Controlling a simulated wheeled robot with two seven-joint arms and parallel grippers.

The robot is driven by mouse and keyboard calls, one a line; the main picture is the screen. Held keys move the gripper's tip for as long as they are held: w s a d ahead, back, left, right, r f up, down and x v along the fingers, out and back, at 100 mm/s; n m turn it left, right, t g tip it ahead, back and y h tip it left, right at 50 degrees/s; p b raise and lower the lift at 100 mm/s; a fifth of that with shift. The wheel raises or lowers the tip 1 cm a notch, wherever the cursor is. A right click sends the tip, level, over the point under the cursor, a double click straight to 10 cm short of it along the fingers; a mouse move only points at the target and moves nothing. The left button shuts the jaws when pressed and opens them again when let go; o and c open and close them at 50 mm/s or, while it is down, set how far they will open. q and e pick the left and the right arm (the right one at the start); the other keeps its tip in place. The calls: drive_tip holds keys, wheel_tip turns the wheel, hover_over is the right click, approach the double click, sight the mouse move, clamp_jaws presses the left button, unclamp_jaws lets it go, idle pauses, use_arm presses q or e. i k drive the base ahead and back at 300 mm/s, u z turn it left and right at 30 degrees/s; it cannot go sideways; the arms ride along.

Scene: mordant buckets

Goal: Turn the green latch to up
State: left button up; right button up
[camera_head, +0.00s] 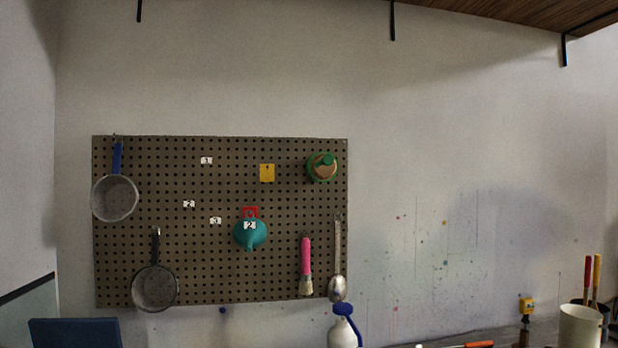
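No part clearly shows as a green latch. The only green thing I make out is a round green piece with a tan disc (321,166) at the upper right of the brown pegboard (225,270). A darker green knob or lump sits near its upper edge. It is too small to tell whether this is the latch or which way it points. Neither of my grippers is in view.
On the pegboard hang two pans (115,198) (155,288), a teal funnel-like thing (250,236), a pink-handled brush (306,262), a spoon (338,288) and a yellow plate (267,173). A white bottle (342,332) and beige cup (580,328) stand below.

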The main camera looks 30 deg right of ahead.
sight(327, 160)
drive_tip(key=z, duration=3.35)
drive_tip(key=k, duration=0.7)
drive_tip(key=u, duration=0.85)
